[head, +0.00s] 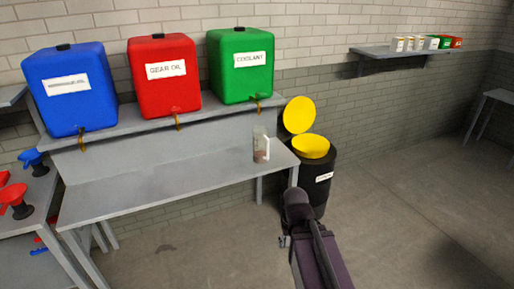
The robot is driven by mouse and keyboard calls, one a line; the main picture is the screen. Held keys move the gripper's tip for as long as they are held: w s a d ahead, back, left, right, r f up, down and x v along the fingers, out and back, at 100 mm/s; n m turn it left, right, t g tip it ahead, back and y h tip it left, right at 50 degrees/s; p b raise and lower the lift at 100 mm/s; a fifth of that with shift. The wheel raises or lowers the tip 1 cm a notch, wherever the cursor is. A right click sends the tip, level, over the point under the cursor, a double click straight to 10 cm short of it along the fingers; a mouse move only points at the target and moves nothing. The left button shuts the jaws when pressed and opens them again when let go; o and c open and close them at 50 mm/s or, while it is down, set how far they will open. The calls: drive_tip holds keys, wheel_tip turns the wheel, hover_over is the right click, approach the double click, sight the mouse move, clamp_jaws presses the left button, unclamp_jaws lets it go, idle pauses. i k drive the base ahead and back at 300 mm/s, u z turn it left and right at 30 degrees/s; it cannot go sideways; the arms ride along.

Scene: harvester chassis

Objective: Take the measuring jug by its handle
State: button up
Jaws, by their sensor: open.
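The measuring jug (261,145) is a clear, upright vessel with a pale handle on its right side. It stands near the right end of the grey bench (150,190). A brownish tint shows low in it. My gripper (285,241) shows only as a small grey part beside my dark arm, low in the head view, below and to the right of the jug. It is open and well apart from the jug; most of it is hidden behind the arm.
Blue (70,90), red (164,75) and green (240,65) containers with taps stand on a raised shelf behind the bench. A black bin (318,185) with a yellow lid stands right of the bench. Funnels (15,200) sit at left. The floor at right is clear.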

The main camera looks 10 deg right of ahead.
sight(261, 140)
drive_tip(key=z, duration=0.05)
drive_tip(key=i, duration=1)
drive_tip(key=u, duration=0.05)
